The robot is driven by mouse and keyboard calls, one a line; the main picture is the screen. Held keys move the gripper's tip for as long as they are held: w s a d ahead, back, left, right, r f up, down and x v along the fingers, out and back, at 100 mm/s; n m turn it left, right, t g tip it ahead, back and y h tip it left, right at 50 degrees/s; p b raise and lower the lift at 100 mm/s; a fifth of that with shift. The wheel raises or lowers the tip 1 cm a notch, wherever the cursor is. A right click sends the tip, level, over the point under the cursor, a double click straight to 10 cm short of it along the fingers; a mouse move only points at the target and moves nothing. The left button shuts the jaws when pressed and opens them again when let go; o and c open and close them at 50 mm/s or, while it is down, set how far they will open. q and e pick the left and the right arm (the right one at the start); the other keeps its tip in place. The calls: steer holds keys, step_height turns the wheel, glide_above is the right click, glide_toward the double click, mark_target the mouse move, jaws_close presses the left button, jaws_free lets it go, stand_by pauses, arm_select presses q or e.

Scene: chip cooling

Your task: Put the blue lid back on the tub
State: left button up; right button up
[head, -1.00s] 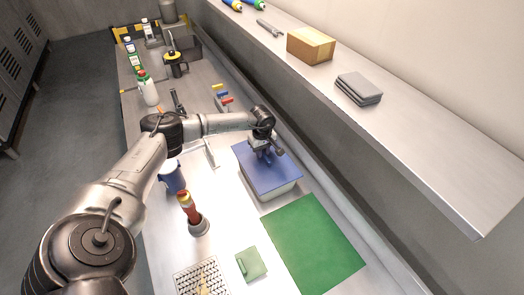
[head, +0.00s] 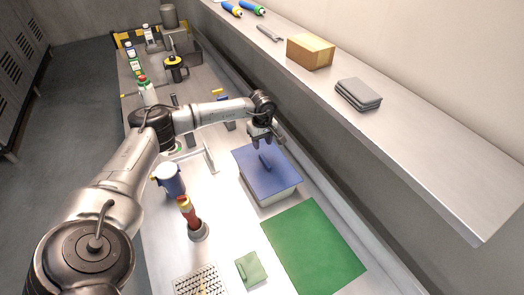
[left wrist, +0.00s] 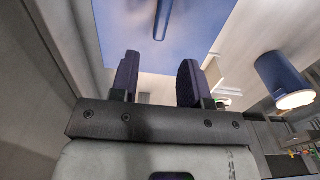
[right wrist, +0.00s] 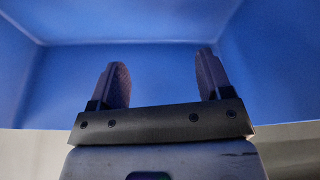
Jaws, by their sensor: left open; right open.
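The blue lid (head: 284,172) lies on top of the white tub (head: 276,195) on the bench, and its raised handle (head: 265,161) points up. The lid looks flat and covers the tub's top; I cannot tell whether it is pressed down. My left gripper (head: 262,142) is open and empty, above and just behind the handle, apart from it. The lid also shows in the left wrist view (left wrist: 190,25), with the handle (left wrist: 163,18) beyond the open fingers (left wrist: 160,80). My right gripper (right wrist: 160,85) is open and empty, facing blue walls; it is not in the head view.
A green mat (head: 313,247) lies in front of the tub, with a folded green cloth (head: 251,267) beside it. A blue cup (head: 171,181) and a red bottle in a holder (head: 193,218) stand to the left. A shelf (head: 420,150) runs along the right.

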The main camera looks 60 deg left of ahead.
arm_select(q)
steer(key=shift+r, duration=2.3)
steer(key=shift+d, duration=0.1)
